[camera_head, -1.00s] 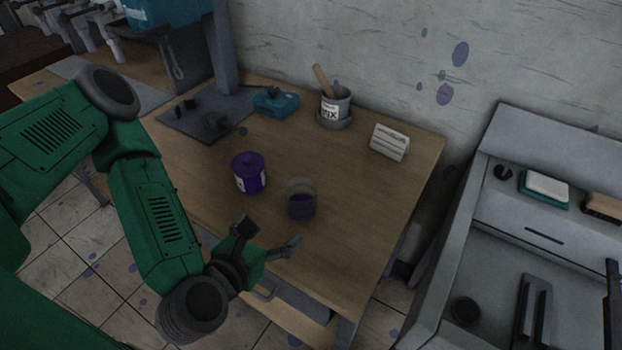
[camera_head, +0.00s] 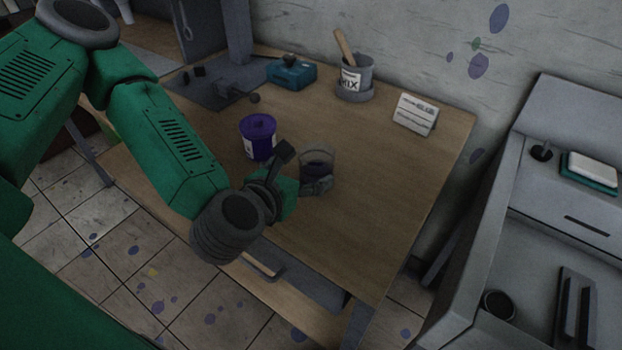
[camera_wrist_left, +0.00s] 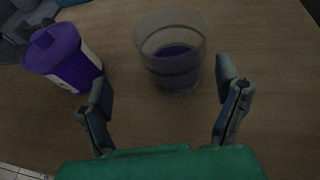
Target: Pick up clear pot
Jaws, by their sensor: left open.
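The clear pot (camera_head: 318,160) stands upright on the wooden table, with dark purple contents low inside. In the left wrist view the clear pot (camera_wrist_left: 172,62) is just ahead of the fingers, roughly centred between them. My left gripper (camera_head: 302,168) is open and empty at table height, close to the pot's near side. In the left wrist view the fingers of the left gripper (camera_wrist_left: 165,95) are spread wider than the pot. I cannot tell whether either finger touches it. My right gripper is not in view.
A purple lidded tub (camera_head: 258,140) stands left of the pot; it also shows in the left wrist view (camera_wrist_left: 62,58). A MIX pot (camera_head: 354,80), a white card (camera_head: 415,114) and a teal box (camera_head: 291,73) stand further back. The table right of the pot is clear.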

